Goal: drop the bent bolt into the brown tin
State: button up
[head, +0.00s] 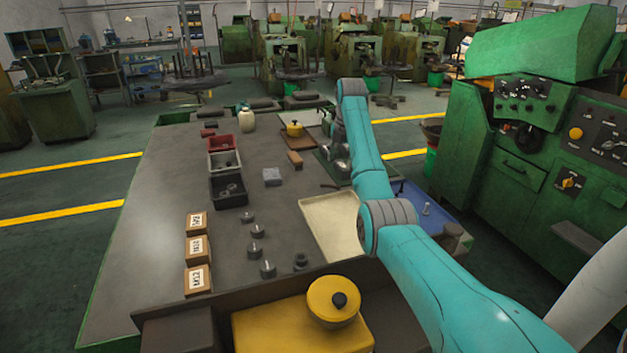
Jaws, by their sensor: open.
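My gripper (336,155) hangs at the end of my arm over the far right part of the bench, above a dark green plate; it is open and small in view. No bolt shows between its fingers. Several grey bolts stand on the bench, one of them near the front (267,269); I cannot tell if any is bent. A thin dark brown piece (330,185) lies by the cream tray, too small to name surely. A brownish rounded object (456,236) at the right, partly behind my arm, may be the brown tin.
A cream tray (322,222) and a blue tray (428,200) flank my arm. Red (222,149), grey and black bins (229,192) stand left of centre. Small labelled boxes (197,250) line the left. The left bench is clear.

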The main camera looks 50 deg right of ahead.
send_over(333, 187)
jog(key=s, duration=0.1)
jog(key=f, duration=0.4)
jog(key=shift+s+a+f, duration=0.2)
jog(key=shift+f, duration=0.15)
jog(key=shift+w+d+f, duration=0.1)
jog(key=shift+w+f, duration=0.1)
jog(key=shift+f, duration=0.75)
jog(key=shift+w+f, duration=0.15)
jog(key=shift+f, duration=0.85)
jog(key=shift+w+d+f, duration=0.1)
jog(key=shift+w+f, duration=0.1)
jog(key=shift+f, duration=0.75)
jog(key=c, duration=1.1)
jog(key=shift+a+f, duration=0.1)
grip_shut()
